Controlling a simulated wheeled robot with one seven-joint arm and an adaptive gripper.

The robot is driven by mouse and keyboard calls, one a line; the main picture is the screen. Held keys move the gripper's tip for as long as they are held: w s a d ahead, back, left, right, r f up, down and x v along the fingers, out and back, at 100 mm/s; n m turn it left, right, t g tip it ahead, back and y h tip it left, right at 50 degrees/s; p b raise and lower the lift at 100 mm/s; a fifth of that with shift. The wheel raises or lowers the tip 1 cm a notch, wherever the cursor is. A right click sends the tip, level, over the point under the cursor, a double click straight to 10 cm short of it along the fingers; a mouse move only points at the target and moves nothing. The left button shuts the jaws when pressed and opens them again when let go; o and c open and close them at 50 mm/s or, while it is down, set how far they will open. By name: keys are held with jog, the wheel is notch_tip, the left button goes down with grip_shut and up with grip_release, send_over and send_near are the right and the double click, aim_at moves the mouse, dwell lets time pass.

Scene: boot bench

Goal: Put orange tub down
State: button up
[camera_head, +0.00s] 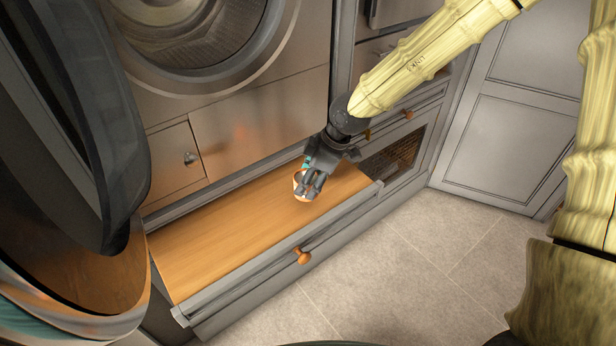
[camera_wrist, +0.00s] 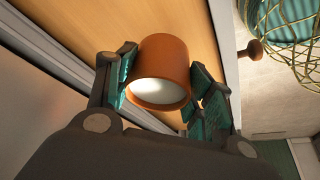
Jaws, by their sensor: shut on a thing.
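The orange tub (camera_wrist: 163,62) is a small round cup with a pale inside, seen in the wrist view between my two fingers. My gripper (camera_wrist: 163,88) is shut on it, with a teal-padded finger on each side. In the head view my gripper (camera_head: 309,187) hangs over the right part of the wooden surface of the pulled-out drawer (camera_head: 215,243). The tub (camera_head: 300,186) shows there only in part, behind the fingers. I cannot tell whether its base touches the wood.
The drawer front has a round orange knob (camera_head: 302,256). A washing machine (camera_head: 190,35) stands above and behind. Its open round door (camera_head: 70,110) fills the left side. The wood left of my gripper is clear. In the wrist view a wire basket (camera_wrist: 290,40) is at the upper right.

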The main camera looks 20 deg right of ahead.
jog(key=w, duration=0.2)
jog(key=w+d, duration=0.1)
jog(key=w, duration=0.1)
jog(key=shift+f, duration=2)
jog(key=o, duration=1.2)
jog(key=v, duration=1.2)
jog(key=shift+r+p, duration=0.1)
jog(key=shift+p, duration=0.25)
